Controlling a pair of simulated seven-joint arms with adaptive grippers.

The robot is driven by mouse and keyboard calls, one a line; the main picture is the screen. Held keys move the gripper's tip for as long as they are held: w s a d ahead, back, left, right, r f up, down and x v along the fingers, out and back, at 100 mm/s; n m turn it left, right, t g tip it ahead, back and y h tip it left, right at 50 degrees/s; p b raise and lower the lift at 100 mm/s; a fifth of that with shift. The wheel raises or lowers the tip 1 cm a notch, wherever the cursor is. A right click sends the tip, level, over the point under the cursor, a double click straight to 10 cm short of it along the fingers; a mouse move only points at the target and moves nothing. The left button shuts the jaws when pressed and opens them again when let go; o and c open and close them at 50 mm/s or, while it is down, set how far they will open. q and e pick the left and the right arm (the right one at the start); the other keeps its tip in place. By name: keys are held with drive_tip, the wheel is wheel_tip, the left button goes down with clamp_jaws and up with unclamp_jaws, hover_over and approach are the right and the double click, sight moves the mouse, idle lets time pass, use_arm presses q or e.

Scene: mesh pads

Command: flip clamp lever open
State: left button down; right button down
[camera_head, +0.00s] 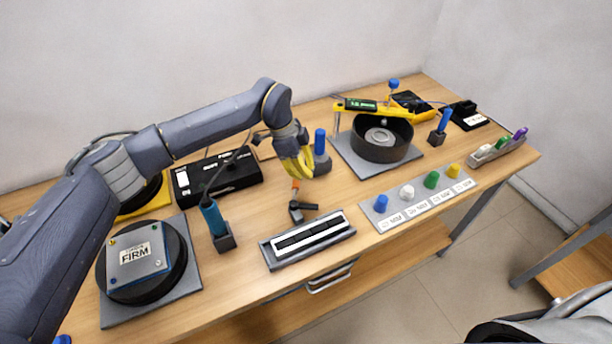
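A small black clamp (302,209) stands on the table behind the black-and-white striped tray. It has a short upright part with an orange tip (295,184) and a black bar pointing right. I take this to be the clamp with the lever; it is too small to tell how the lever sits. My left gripper (297,172), with yellow fingers, points down just above the orange tip. I cannot tell whether they touch, or how far apart the fingers are. My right gripper is not in view.
A blue-handled tool (213,219) stands left of the clamp, and a blue-topped post (320,142) stands close behind right. The striped tray (308,240) lies in front. A knob strip (418,206) and a round black pot (381,145) under a yellow arm lie right.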

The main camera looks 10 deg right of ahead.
use_arm(q)
drive_tip(key=v, duration=0.7)
drive_tip(key=shift+s+r, duration=0.1)
drive_tip(key=shift+r, duration=0.05)
